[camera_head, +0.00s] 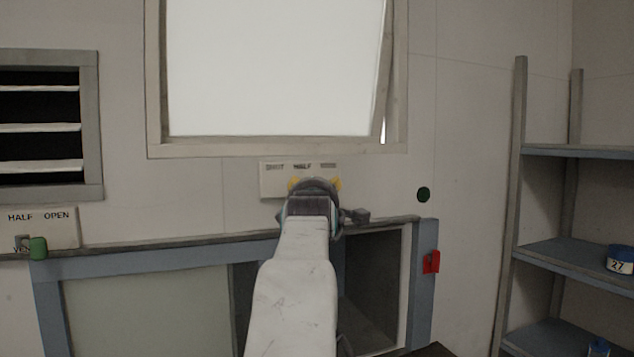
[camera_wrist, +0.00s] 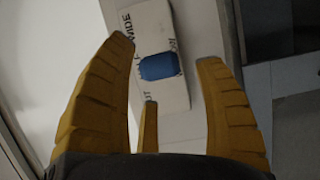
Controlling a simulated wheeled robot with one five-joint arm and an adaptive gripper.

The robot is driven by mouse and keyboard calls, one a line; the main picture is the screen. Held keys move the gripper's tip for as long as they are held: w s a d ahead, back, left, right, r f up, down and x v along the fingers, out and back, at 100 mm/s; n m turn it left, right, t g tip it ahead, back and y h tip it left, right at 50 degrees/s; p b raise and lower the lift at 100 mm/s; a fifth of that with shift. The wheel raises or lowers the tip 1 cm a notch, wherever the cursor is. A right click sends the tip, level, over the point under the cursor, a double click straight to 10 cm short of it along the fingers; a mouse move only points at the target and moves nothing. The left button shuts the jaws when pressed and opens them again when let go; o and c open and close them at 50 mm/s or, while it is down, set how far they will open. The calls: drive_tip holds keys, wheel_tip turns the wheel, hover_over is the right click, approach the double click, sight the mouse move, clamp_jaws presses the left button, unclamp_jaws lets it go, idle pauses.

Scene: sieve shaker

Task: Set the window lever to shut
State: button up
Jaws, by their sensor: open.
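The window lever's label plate (camera_head: 272,181) is on the wall under the window, lettered SHUT, HALF and WIDE from left to right. My gripper (camera_head: 315,184) is in front of it and hides the lever in the head view. In the wrist view the plate (camera_wrist: 151,23) appears turned, with WIDE at the top and part of SHUT low down. The lever's blue handle (camera_wrist: 160,66) shows beside the HALF lettering. My gripper's yellow fingers (camera_wrist: 165,50) are spread open on either side of the handle in the picture, with no contact visible. The window (camera_head: 275,65) stands ajar at its right side.
A ledge (camera_head: 180,250) runs below the plate above a cabinet with an open bay. A green-handled vent lever (camera_head: 38,247) is at the left. A dark green round knob (camera_head: 423,195) and a red switch (camera_head: 431,262) are at the right, before the shelves (camera_head: 570,152).

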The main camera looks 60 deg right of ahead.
drive_tip(key=shift+p+x, duration=0.4)
drive_tip(key=shift+x, duration=1.05)
drive_tip(key=c, duration=0.9)
drive_tip(key=shift+r, duration=0.2)
clamp_jaws()
